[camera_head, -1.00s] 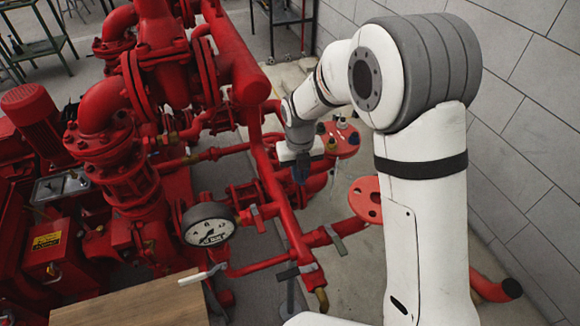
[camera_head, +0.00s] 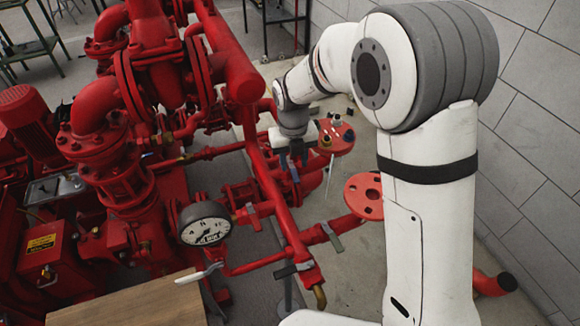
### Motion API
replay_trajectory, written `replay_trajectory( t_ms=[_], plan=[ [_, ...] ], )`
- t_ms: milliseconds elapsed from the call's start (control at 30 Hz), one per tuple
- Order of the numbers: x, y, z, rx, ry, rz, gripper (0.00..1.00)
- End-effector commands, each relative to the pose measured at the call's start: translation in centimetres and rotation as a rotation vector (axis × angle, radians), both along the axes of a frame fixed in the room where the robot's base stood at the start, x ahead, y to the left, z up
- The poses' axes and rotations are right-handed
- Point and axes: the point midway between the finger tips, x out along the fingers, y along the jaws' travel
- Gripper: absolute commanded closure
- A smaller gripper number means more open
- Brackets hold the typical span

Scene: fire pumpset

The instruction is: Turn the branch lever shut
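Several small levers sit on the red pipework, and I cannot tell for sure which is the branch lever. One grey lever (camera_head: 332,237) is on the short branch pipe, a dark lever (camera_head: 292,270) is near the pipe's lower end, and a small lever (camera_head: 252,215) is left of the long red pipe. A white-handled lever (camera_head: 200,274) is below the gauge. My gripper (camera_head: 293,163) points down above the red pipework, near the upper flange. Its dark fingers look apart, with nothing seen between them. It appears clear of these levers.
A round gauge (camera_head: 205,224) faces me. A red flange (camera_head: 364,196) stands right of the long pipe (camera_head: 275,195), and another flange (camera_head: 335,138) with small items on it is close to my gripper. A wooden board (camera_head: 130,305) is at lower left. A block wall (camera_head: 535,130) bounds the right.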

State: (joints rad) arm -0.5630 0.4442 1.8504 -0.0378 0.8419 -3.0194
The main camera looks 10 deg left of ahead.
Motion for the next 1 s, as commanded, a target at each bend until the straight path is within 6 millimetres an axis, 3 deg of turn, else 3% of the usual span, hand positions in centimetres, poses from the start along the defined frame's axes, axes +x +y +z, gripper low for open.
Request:
replay_trajectory(
  t_ms=[100,267,567,700,867,1000],
  plan=[
    [-0.1,0.1,2.1,0.001,-0.003,0.001,0.61],
    [-0.2,0.1,3.6,0.000,-0.001,0.000,0.61],
    [-0.2,0.1,4.0,0.000,0.001,0.000,0.61],
    [-0.2,0.1,4.0,0.006,0.004,-0.035,0.72],
    [-0.4,0.3,4.0,0.052,0.039,-0.292,0.85],
    [-0.7,0.6,4.2,0.109,0.110,-0.684,0.96]
  ],
)
